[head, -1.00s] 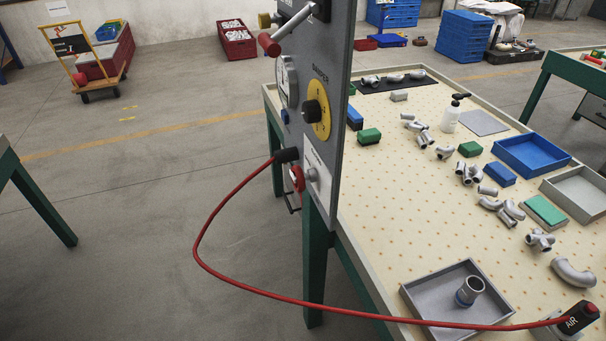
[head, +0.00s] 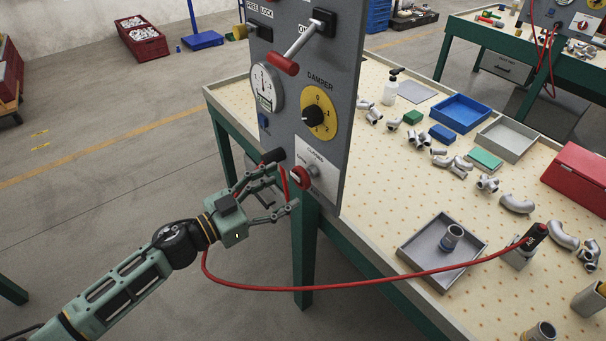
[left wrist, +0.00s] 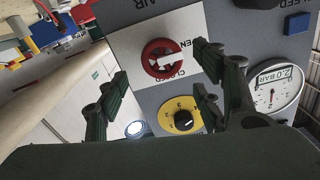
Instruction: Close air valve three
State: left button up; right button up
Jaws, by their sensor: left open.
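The valve has a round red handle (head: 299,177) low on the grey panel, at its near edge. In the left wrist view the red handle (left wrist: 162,60) sits on a white plate (left wrist: 125,45) with the words OPEN and CLOSED beside it; a pale bar crosses it. I cannot read a valve number. My left gripper (head: 284,186) is open, its fingers spread just in front of the handle. In the left wrist view the handle lies between the fingertips (left wrist: 160,68) in the picture; no contact is clear. My right gripper is not in view.
The panel also carries a yellow damper dial (head: 318,112), a gauge (head: 262,88) and a red-gripped lever (head: 284,65). A red hose (head: 350,286) loops below my gripper to a black AIR fitting (head: 535,237). Castings and trays cover the table. Another panel (head: 565,14) stands at the back right.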

aim_at(299, 180)
pick_arm(q)
jog(key=p+x, duration=0.1)
jog(key=x, duration=0.5)
jog(key=shift+d, duration=0.1)
jog(key=shift+w+d, duration=0.25)
jog(key=shift+w, duration=0.05)
jog(key=shift+w+d, duration=0.1)
jog(key=shift+d, duration=0.1)
jog(key=shift+w+d+f, duration=0.1)
jog(key=shift+d, duration=0.05)
jog(key=shift+c, duration=1.1)
jog(key=c, duration=0.9)
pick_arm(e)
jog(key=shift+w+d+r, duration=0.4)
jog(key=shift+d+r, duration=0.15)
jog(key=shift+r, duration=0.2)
